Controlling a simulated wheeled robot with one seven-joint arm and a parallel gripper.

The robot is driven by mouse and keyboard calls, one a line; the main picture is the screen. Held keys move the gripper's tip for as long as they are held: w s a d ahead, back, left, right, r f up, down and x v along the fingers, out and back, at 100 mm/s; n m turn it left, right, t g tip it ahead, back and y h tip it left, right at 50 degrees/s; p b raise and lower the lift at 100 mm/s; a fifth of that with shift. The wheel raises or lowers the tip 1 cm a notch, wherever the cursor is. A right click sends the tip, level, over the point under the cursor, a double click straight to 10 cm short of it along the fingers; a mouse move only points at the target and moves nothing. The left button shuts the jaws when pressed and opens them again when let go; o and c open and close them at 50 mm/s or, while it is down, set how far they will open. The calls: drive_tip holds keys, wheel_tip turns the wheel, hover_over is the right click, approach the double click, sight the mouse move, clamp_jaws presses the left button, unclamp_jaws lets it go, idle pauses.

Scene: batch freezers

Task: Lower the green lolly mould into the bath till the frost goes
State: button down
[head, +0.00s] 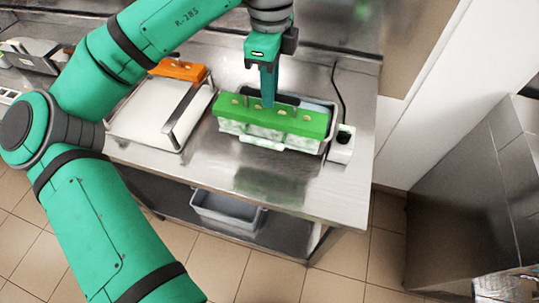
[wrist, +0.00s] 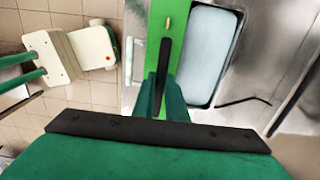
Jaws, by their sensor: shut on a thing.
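My gripper (head: 268,103) is shut on the green lolly mould (head: 285,119), gripping it at the middle of its top. The mould hangs level, and its lower body is white and patchy with frost in the head view. The bath (head: 331,126) is a grey metal tub behind the mould, which hides much of it. In the wrist view the green mould (wrist: 175,25) lies along one side of the bath's pale water (wrist: 207,55), and my gripper (wrist: 160,95) holds it there. How deep the underside is cannot be told.
A white box with a dark cable (head: 341,150) stands right of the bath. On the left, a white tray (head: 148,112) has a metal handle frame, with an orange mould (head: 178,69) behind. The steel bench (head: 215,160) is clear in front. A grey bin (head: 225,213) sits below.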

drive_tip(key=w+d, duration=0.4)
drive_tip(key=w, duration=0.9)
drive_tip(key=shift+d+f, duration=0.15)
drive_tip(key=shift+f, duration=0.05)
idle(0.7)
drive_tip(key=shift+f, duration=0.35)
idle(1.1)
wheel_tip(320, 180, down, 10)
drive_tip(key=shift+r, duration=0.25)
idle(1.6)
idle(2.0)
